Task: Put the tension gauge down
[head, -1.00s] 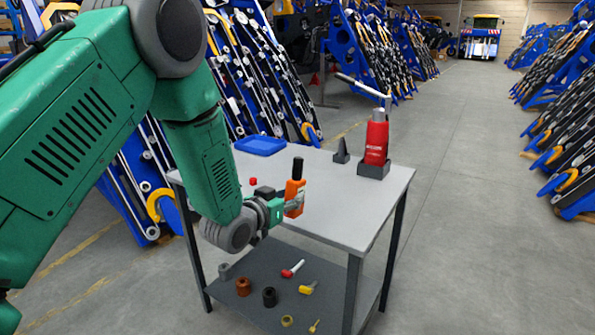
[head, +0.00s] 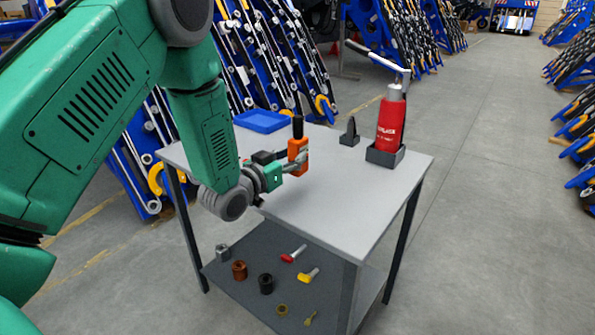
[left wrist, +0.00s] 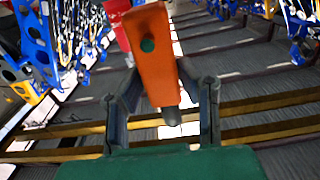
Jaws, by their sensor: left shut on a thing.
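The tension gauge (head: 297,149) is an orange block with a black upright top. My left gripper (head: 292,166) is shut on it, and it stands upright in the jaws over the near left part of the grey table top. I cannot tell whether its bottom touches the table. In the left wrist view the orange gauge (left wrist: 152,58) with a green dot sits between the two fingers (left wrist: 162,105). My right gripper is not in view.
On the grey table (head: 338,213) are a blue tray (head: 262,121), a dark pointed stand (head: 350,132) and a red bottle (head: 390,122) in a dark holder. The front right of the top is clear. Several small parts lie on the lower shelf (head: 243,280).

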